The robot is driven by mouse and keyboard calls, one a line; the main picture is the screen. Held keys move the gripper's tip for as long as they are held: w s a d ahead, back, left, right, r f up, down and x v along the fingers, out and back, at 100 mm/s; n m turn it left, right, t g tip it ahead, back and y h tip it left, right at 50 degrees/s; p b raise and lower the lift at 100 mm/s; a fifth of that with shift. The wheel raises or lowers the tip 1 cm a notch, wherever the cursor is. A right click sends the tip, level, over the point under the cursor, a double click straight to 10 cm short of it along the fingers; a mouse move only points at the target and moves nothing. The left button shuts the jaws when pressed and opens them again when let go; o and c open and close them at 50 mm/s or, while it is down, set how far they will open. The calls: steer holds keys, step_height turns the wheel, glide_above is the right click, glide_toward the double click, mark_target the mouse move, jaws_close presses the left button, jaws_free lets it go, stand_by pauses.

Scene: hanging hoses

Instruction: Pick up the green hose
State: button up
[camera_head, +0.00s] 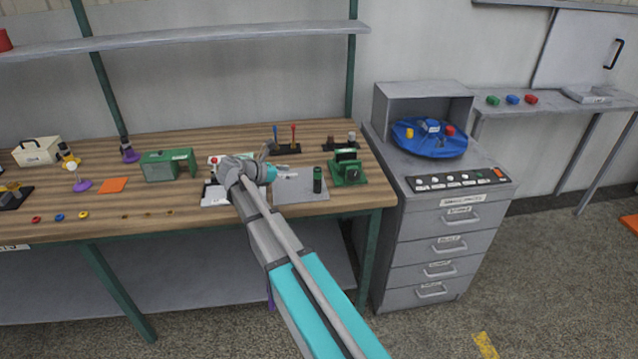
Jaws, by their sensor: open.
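I cannot make out a clear green hose in this view. A small dark green upright cylinder (317,180) stands on a grey plate on the workbench, but I cannot tell that it is a hose. My arm reaches from the bottom of the view over the bench's front edge. My gripper (267,152) is at its far end, above the bench and left of the green cylinder. It is small and partly hidden by my wrist; it is open, and nothing shows in it.
A grey shelf (180,42) runs above.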

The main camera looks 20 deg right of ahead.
mark_target(318, 174)
steer(key=b+x, duration=0.3)
steer(key=x, duration=0.4)
steer(key=shift+f, duration=0.2)
steer(key=shift+x, duration=0.75)
steer(key=shift+s+r, duration=0.1)
steer(key=shift+r, duration=0.05)
steer(key=shift+f+b+x, duration=0.15)
steer(key=shift+b+x, duration=0.5)
steer(key=shift+x, duration=0.3)
steer(key=shift+f+b+x, duration=0.15)
steer(key=shift+b+x, duration=0.45)
steer(key=shift+x, duration=0.4)
steer(key=shift+d+f, duration=0.2)
steer(key=shift+d, duration=0.4)
